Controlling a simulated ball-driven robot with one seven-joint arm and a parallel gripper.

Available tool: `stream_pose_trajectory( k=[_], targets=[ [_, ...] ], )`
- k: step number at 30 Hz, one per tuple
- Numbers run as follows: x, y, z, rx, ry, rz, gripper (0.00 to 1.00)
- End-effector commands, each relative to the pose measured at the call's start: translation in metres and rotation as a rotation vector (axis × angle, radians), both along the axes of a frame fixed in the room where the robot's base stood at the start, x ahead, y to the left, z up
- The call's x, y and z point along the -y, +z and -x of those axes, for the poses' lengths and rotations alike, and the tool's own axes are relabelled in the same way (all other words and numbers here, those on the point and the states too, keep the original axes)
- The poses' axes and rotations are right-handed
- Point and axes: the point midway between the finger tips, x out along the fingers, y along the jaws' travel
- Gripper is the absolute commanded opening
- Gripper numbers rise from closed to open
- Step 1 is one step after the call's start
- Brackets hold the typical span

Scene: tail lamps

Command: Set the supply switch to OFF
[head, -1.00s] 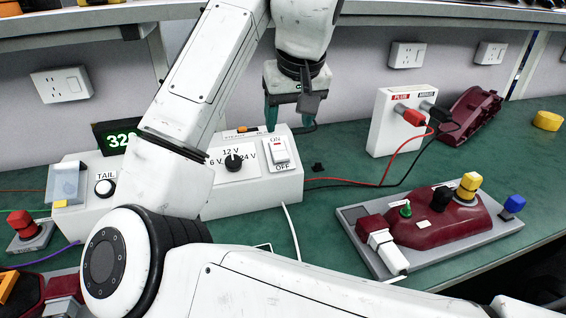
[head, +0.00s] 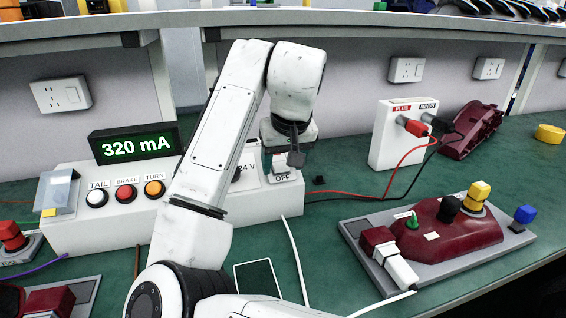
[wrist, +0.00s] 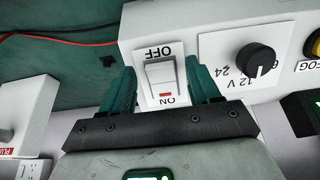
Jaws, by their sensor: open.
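The white supply box (head: 110,232) stands on the green bench at left, its display (head: 134,144) reading 320 mA. In the wrist view the supply switch (wrist: 160,75) is a white rocker, seen upside down, with OFF above, ON below and a red bar at the ON end. I cannot tell for sure which end is pressed in. My gripper (wrist: 165,72) is open, its green fingers on either side of the switch; contact cannot be told. In the head view my gripper (head: 280,163) covers most of the switch, and only the OFF label (head: 282,179) shows clearly.
The voltage knob (wrist: 255,60) is beside the switch, close to one finger. TAIL, BRAKE and TURN buttons (head: 126,194) line the box front. A terminal block (head: 392,140) with red and black leads stands right. A maroon lamp unit (head: 455,228) lies front right.

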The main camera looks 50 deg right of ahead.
Motion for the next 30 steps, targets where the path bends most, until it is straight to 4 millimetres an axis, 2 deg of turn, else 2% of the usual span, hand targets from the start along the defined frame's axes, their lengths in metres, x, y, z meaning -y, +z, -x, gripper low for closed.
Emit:
stream_pose_trajectory(
  k=[5, 22, 30],
  targets=[
    [-0.0001, 0.0002, -0.0001, 0.0, 0.0, 0.0, 0.62],
    [0.0, 0.0005, 0.0001, 0.001, 0.0, 0.001, 0.07],
    [-0.0012, -0.0038, 0.0025, 0.068, -0.002, 0.05, 0.06]
  ],
)
